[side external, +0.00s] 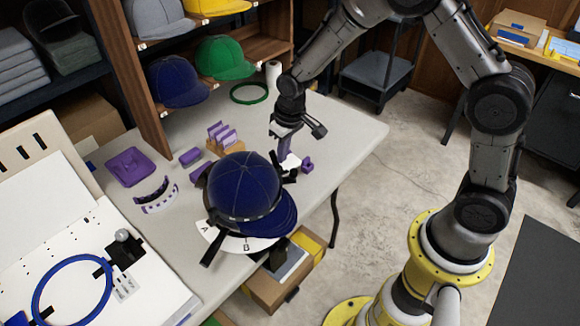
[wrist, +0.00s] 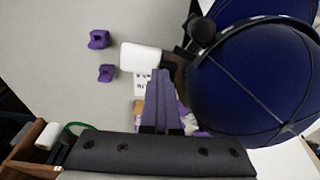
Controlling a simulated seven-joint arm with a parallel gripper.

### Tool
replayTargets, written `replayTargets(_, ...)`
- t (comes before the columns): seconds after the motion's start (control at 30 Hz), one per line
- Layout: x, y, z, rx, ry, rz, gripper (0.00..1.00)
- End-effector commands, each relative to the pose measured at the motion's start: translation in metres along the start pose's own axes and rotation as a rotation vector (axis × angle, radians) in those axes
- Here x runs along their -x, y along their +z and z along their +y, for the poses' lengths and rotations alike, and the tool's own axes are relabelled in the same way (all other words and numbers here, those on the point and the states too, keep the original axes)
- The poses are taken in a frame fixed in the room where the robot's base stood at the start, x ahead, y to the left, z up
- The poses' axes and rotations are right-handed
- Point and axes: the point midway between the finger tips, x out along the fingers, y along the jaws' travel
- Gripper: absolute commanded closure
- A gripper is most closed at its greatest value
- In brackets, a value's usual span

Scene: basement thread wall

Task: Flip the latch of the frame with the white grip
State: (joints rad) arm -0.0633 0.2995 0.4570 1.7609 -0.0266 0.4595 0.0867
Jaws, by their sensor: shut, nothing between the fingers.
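A navy cap (side external: 245,188) sits on a black cap frame (side external: 210,251) at the table's near edge; the cap also shows in the wrist view (wrist: 255,85). A white grip (wrist: 140,56) with a printed label sits beside the cap, and shows small in the side view (side external: 291,161). A black round knob (wrist: 201,32) on a dark arm is at the cap's edge; I cannot tell if it is the latch. My gripper (side external: 284,155) has purple fingers, shut and empty, pointing down beside the white grip. Their tips (wrist: 158,72) appear close to it; contact is unclear.
Purple blocks (wrist: 99,39) lie near the grip. A purple rack (side external: 222,134), purple square (side external: 130,167) and a green ring (side external: 249,93) are on the table (side external: 345,130). A blue hoop frame (side external: 72,290) with a grey knob is at left. Shelves with caps stand behind.

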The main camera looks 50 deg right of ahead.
Motion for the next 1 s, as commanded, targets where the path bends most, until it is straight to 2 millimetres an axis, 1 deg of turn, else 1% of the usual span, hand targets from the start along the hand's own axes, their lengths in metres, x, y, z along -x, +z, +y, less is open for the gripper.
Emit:
replayTargets(0.03,0.003,-0.006,-0.002,0.001,-0.003,0.019,1.0)
replayTargets(0.2,0.013,-0.006,-0.002,0.001,-0.003,0.024,1.0)
replayTargets(1.0,0.082,0.006,-0.001,0.001,-0.002,0.012,1.0)
